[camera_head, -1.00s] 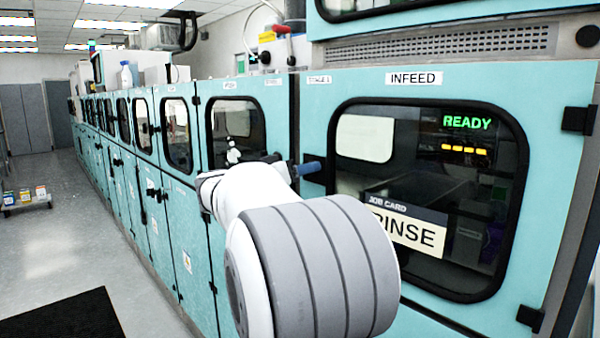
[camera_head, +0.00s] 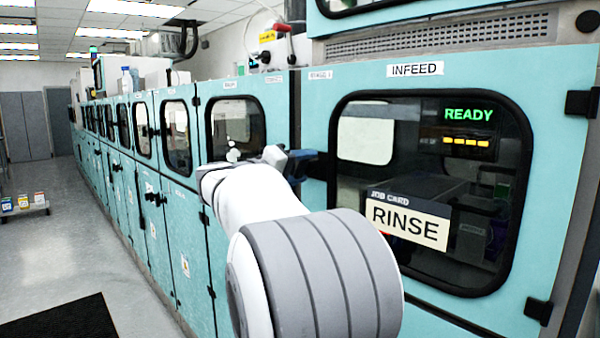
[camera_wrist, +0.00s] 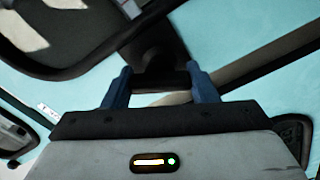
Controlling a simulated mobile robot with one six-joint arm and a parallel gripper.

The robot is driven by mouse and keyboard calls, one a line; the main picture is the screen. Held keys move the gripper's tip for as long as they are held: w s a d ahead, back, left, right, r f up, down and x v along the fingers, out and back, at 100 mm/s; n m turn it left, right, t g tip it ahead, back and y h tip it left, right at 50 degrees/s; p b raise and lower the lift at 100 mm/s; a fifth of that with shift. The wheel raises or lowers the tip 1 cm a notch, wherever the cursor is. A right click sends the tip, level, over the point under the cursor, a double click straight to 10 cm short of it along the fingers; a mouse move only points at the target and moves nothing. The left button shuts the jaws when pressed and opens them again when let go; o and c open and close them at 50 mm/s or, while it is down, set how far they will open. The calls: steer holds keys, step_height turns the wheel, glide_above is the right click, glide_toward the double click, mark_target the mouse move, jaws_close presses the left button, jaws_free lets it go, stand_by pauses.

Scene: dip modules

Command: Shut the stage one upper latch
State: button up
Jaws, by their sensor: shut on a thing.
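My gripper (camera_head: 301,158) is at the left edge of the infeed door, beside the seam with the neighbouring panel. In the wrist view its two blue fingers (camera_wrist: 161,90) stand on either side of a dark latch handle (camera_wrist: 160,79) and are shut on it. The handle lies across between the fingers, and a dark mount shows behind it. In the head view the latch is mostly hidden by my gripper and wrist. The turquoise infeed door (camera_head: 420,82) has a large dark window and looks closed against its frame.
The window shows a green READY display (camera_head: 468,115) and a RINSE job card (camera_head: 408,223). Black hinges (camera_head: 582,103) are on the door's right edge. A row of turquoise cabinets (camera_head: 182,235) runs back left. The grey aisle floor is open, with a black mat (camera_head: 60,322).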

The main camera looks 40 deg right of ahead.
steer(key=n, duration=0.5)
steer(key=shift+n+p, duration=0.3)
stand_by(0.4)
steer(key=o, duration=1)
steer(key=shift+a, duration=0.1)
steer(key=a, duration=0.7)
steer(key=shift+s+a+b, duration=0.3)
steer(key=shift+a+b, duration=0.05)
steer(key=shift+b, duration=0.05)
steer(key=shift+f, duration=0.1)
